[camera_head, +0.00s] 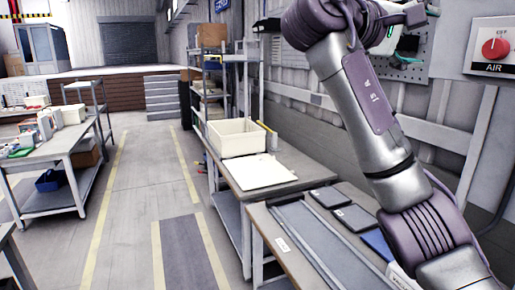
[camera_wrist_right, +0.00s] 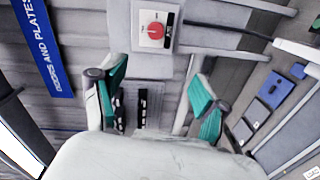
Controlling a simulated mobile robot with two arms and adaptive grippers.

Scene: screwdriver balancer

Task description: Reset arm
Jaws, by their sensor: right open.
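My right arm rises from the lower right corner in the head view and bends near the top edge. My right gripper (camera_head: 405,40) shows there only in small part, with a bit of teal, mostly behind the wrist. In the right wrist view my right gripper (camera_wrist_right: 158,95) has its two teal-padded fingers spread wide, with nothing between them. Beyond the fingers is the wall panel with a red knob (camera_wrist_right: 155,31). The same red knob (camera_head: 495,48), above the word AIR, is at the upper right in the head view. My left gripper is not in view.
A workbench with a white bin (camera_head: 237,138), a white board (camera_head: 255,174) and dark flat pads (camera_head: 328,197) runs along the right wall. A pegboard (camera_head: 412,68) hangs behind my arm. A cluttered table (camera_head: 62,147) stands left. The marked aisle between is clear.

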